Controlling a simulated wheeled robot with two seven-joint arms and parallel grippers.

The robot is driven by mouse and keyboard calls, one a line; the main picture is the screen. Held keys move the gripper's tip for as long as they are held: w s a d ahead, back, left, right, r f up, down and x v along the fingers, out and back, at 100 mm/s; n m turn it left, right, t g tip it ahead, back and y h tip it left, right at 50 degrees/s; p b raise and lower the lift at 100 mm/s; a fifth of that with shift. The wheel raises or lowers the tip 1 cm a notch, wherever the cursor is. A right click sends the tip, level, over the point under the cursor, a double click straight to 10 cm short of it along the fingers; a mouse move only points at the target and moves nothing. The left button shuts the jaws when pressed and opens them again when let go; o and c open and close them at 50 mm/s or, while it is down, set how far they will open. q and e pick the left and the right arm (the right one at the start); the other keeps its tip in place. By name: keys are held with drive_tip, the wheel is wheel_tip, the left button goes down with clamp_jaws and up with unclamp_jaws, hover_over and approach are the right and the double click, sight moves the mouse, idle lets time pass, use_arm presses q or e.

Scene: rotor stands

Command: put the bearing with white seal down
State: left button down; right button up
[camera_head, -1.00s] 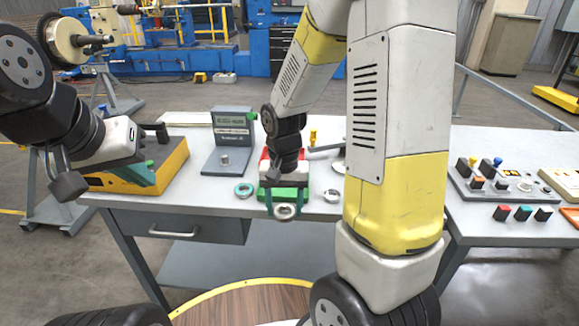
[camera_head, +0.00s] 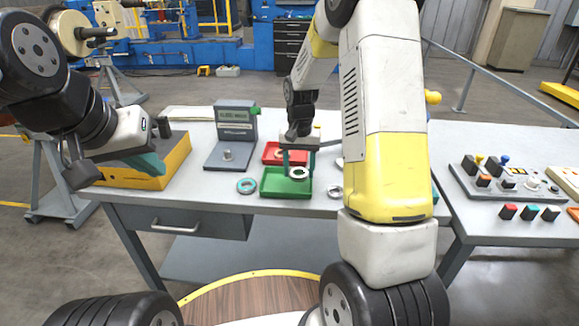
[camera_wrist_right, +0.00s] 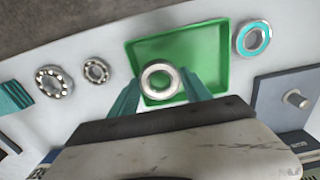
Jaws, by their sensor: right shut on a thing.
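My right gripper (camera_head: 298,168) is shut on the bearing with white seal (camera_head: 297,179), its teal fingers on either side of the ring. In the right wrist view the same bearing (camera_wrist_right: 160,65) sits between the fingertips, in front of the green tray (camera_wrist_right: 190,45). In the head view it is over the green tray (camera_head: 270,186); the gap to the tray floor is hard to judge. My left gripper (camera_head: 150,164) is above the yellow-sided case at the left; its opening cannot be made out.
A teal-sealed bearing (camera_head: 246,186) lies left of the green tray. An open bearing (camera_head: 335,192) lies to its right; the wrist view shows two bearings there. A red tray (camera_head: 271,150) is behind. A grey display stand (camera_head: 235,125) stands back left.

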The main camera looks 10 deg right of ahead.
sight(299, 187)
drive_tip(key=f, duration=0.3)
drive_tip(key=shift+s+f, duration=0.25)
drive_tip(key=shift+s, duration=0.25)
drive_tip(key=shift+w+f, duration=0.4)
drive_tip(key=shift+s+f, duration=0.2)
drive_tip(key=shift+f, duration=0.15)
drive_tip(key=o, duration=1.3)
wheel_tip(299, 187, up, 13)
drive_tip(key=s+r+n+t+y, duration=0.1)
drive_tip(key=s+r+n+t, duration=0.15)
drive_tip(key=s+r, duration=0.95)
drive_tip(key=s+t, duration=0.1)
drive_tip(key=s, duration=0.3)
drive_tip(key=s+a+r+n+t, duration=0.1)
drive_tip(key=s, duration=0.2)
drive_tip(key=s+a+r+t+y, duration=0.1)
drive_tip(key=s, duration=0.3)
drive_tip(key=shift+s+a+t, duration=0.1)
drive_tip(key=shift+s+t, duration=0.25)
